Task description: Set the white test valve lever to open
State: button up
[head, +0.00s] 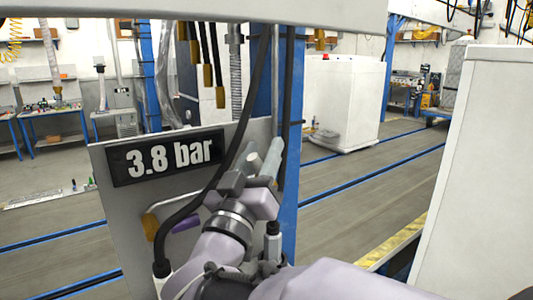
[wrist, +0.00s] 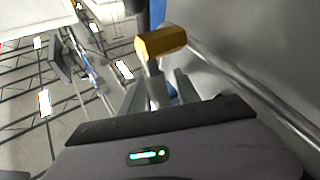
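My gripper (head: 262,160) is in front of the grey panel, right of its "3.8 bar" display (head: 165,157). In the wrist view, my gripper (wrist: 160,88) has its two grey fingers apart. A pale stem, which looks like the white lever (wrist: 156,88), shows between the fingers, with a brass-coloured cylinder (wrist: 160,42) at its far end. I cannot tell whether either finger touches the stem. In the head view my gripper and wrist hide this spot. A purple handle (head: 187,223) and a bent pale tube (head: 172,210) with a brass-coloured end (head: 150,226) sit lower left.
The grey panel (head: 120,215) stands close beside my gripper. A black hose (head: 222,166) runs down across it. A blue post (head: 292,105) rises just behind. A large white cabinet (head: 483,170) stands close on the right. Open floor (head: 340,195) lies between post and cabinet.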

jog(key=b+v, duration=0.4)
jog(key=v, duration=1.3)
jog(key=shift+s, duration=0.15)
jog(key=shift+a+f, duration=0.1)
jog(key=shift+c, duration=0.2)
